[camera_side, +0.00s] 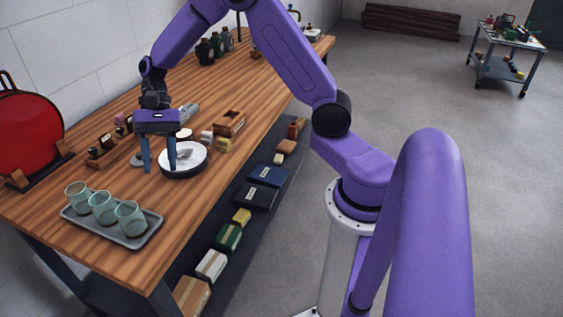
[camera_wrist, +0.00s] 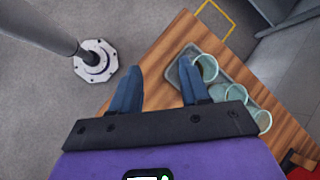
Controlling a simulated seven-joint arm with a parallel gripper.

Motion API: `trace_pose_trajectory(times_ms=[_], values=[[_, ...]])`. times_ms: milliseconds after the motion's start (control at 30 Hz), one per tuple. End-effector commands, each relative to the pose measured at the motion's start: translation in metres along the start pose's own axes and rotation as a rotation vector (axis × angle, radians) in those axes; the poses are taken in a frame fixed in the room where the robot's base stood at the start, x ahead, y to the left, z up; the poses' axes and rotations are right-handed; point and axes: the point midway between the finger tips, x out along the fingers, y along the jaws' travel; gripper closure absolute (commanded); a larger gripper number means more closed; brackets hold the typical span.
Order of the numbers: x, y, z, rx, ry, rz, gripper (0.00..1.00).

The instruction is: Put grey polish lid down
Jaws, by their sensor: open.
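My gripper (camera_side: 159,170) is open, its two blue fingers pointing down over the wooden bench in the side view. A small grey disc (camera_side: 138,160), which looks like the polish lid, lies on the bench beside and behind the left finger. I cannot tell whether they touch. The right finger stands in front of a round white dish with a dark side (camera_side: 185,162). In the wrist view my gripper (camera_wrist: 162,67) has nothing visible between its fingertips, and the lid does not show there.
A grey tray (camera_side: 133,240) with three greenish cups stands at the bench's near end; it also shows in the wrist view (camera_wrist: 233,74). A red round pan (camera_side: 28,135) rests in a rack at left. Small wooden boxes (camera_side: 229,123) stand behind the dish. Bare bench lies between gripper and tray.

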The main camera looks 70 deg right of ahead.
Motion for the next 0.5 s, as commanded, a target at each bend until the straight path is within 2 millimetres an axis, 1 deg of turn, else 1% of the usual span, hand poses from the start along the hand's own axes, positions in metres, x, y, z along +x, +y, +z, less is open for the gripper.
trace_pose_trajectory(times_ms=[33,67,100,167,200,267,300,367,400,500], values=[[0.006,0.007,0.025,-0.102,0.021,0.059,0.54],[0.009,0.012,0.037,-0.158,0.034,0.091,0.54],[0.013,0.019,0.053,-0.238,0.05,0.136,0.54],[0.019,0.031,0.076,-0.357,0.073,0.199,0.54],[0.022,0.041,0.09,-0.439,0.086,0.241,0.54],[0.026,0.056,0.108,-0.562,0.107,0.3,0.54],[0.028,0.066,0.12,-0.646,0.119,0.339,0.54],[0.03,0.083,0.136,-0.774,0.137,0.394,0.54],[0.031,0.094,0.145,-0.859,0.148,0.431,0.54],[0.033,0.123,0.165,-1.076,0.174,0.514,0.54]])
